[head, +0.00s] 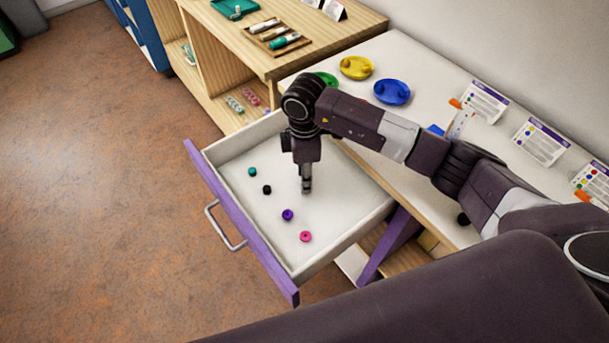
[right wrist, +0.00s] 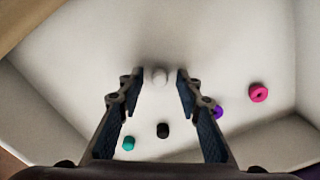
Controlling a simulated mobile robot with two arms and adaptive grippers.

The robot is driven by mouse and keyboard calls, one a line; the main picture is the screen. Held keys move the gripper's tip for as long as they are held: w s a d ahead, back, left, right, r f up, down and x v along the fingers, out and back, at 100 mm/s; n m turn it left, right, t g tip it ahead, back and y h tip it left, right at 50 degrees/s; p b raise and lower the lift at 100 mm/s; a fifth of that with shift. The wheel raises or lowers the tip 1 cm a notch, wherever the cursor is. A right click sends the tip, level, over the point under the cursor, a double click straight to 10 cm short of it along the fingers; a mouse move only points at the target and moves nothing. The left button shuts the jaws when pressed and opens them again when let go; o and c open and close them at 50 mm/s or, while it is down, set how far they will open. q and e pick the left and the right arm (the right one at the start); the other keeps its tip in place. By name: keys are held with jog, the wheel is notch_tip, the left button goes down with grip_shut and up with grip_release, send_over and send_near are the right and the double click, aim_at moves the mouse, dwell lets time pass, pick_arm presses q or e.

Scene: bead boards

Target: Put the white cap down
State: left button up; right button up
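The white cap (right wrist: 160,76) shows in the right wrist view between the fingertips of my right gripper (right wrist: 159,82), with a gap on each side. It appears to sit on the white floor of the open drawer (right wrist: 230,60). My right gripper (head: 306,188) is open and points down into the drawer in the head view, where it hides the cap. My left gripper is not in view.
Teal (head: 252,171), black (head: 267,189), purple (head: 287,214) and pink (head: 305,236) caps lie apart in the drawer. The drawer's purple front (head: 240,220) and walls surround my gripper. Coloured dishes, including a yellow one (head: 356,67), and cards stand on the table.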

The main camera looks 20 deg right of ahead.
notch_tip(320, 180, up, 12)
jog(key=b, duration=0.1)
dwell(0.5)
